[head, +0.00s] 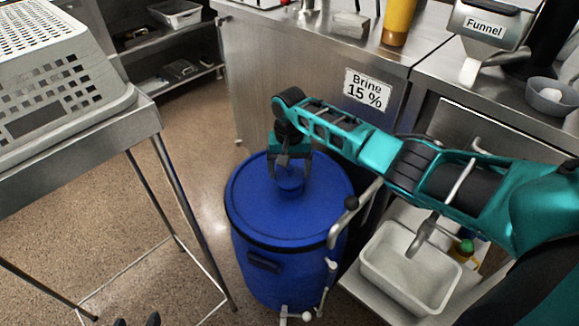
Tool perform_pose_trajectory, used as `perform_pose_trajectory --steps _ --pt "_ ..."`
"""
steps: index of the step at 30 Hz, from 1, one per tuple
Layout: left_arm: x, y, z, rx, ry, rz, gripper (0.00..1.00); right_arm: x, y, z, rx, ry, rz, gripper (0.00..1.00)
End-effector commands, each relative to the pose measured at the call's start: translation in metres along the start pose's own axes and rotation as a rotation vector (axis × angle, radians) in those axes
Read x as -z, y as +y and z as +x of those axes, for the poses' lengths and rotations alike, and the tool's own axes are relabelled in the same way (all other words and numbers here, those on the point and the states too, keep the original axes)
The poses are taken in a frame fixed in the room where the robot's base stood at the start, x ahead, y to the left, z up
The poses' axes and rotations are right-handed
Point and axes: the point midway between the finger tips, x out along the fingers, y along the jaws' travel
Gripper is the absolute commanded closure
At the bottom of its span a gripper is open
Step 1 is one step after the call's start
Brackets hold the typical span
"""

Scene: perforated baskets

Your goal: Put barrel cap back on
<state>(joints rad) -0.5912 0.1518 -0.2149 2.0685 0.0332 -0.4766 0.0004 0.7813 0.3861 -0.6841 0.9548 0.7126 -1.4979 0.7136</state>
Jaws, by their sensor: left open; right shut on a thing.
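The blue barrel (272,270) stands upright on the floor in the middle of the head view. Its round blue top (262,208) has a dark band under the rim. My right gripper (290,179) points down over the barrel top, its fingers shut around a small blue cylindrical cap (291,187). The cap is at or just above the barrel top; I cannot tell whether it is seated, as its underside is hidden. My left gripper (137,321) shows only as dark fingertips, apart and empty, at the bottom left edge, away from the barrel.
A steel table with a grey perforated basket (65,70) stands at left. Steel counters with a "Brine 15 %" label (367,89) and a "Funnel" holder (483,25) lie behind. A metal lever (352,210) is close to the barrel's right; a white tub (405,275) sits lower right.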

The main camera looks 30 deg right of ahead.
Motion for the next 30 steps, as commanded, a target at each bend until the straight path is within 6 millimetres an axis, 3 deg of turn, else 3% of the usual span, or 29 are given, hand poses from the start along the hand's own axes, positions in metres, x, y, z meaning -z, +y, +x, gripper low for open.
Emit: perform_pose_trajectory --steps 30 --pt "0.0053 0.0013 -0.0045 0.0 -0.002 -0.005 0.44 0.0002 0.0 0.0001 0.0 0.0 0.0 0.47"
